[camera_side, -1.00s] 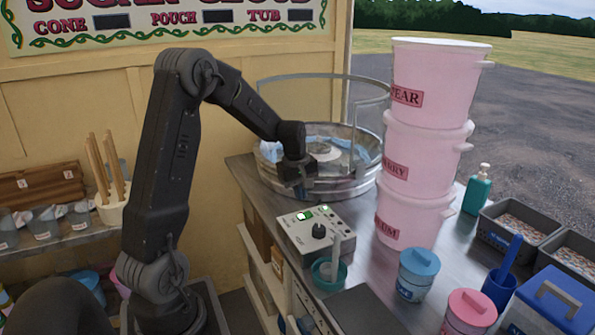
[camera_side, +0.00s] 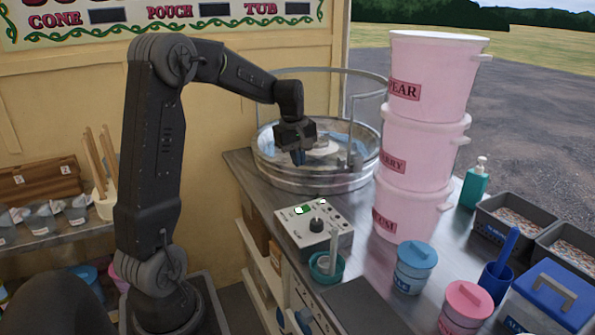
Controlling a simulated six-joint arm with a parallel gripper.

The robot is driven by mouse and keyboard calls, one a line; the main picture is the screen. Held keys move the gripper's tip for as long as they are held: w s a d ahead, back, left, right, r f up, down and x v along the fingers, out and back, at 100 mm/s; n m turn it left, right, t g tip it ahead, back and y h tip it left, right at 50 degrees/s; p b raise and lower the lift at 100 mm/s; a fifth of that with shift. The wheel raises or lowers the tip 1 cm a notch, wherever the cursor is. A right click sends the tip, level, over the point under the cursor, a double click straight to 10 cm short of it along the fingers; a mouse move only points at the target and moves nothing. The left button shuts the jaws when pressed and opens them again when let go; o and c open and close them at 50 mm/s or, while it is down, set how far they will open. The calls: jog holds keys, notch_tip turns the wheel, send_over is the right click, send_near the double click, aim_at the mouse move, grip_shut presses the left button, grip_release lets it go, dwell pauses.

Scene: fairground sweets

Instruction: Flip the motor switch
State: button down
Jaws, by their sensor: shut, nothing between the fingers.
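A grey control box (camera_side: 312,226) lies on the metal counter in front of the round metal bowl. Its sloped top carries a dark knob (camera_side: 317,223), a green-lit switch (camera_side: 302,210) at the upper left and a small white-topped part (camera_side: 322,201) near the back edge. I cannot read which of these is the motor switch. My gripper (camera_side: 298,158) hangs fingers down over the near left part of the bowl, above and behind the control box and apart from it. It is shut and empty. Its fingertips are small and dark in this view.
The metal spinner bowl (camera_side: 318,183) with a raised rail stands behind the box. Stacked pink tubs (camera_side: 410,145) rise to the right. A teal cup (camera_side: 326,267) with an upright white handle sits against the box's front. Lidded jars (camera_side: 415,267) stand further right.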

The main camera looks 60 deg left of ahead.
aim_at(301, 209)
jog(key=shift+w, duration=0.25)
jog(key=f, duration=0.4)
jog(key=w+f, duration=0.1)
jog(key=f, duration=0.9)
jog(key=shift+w, duration=0.35)
jog(key=shift+f, duration=0.25)
jog(key=shift+s, duration=0.1)
jog(key=shift+s+r, duration=0.15)
jog(key=shift+s, duration=0.55)
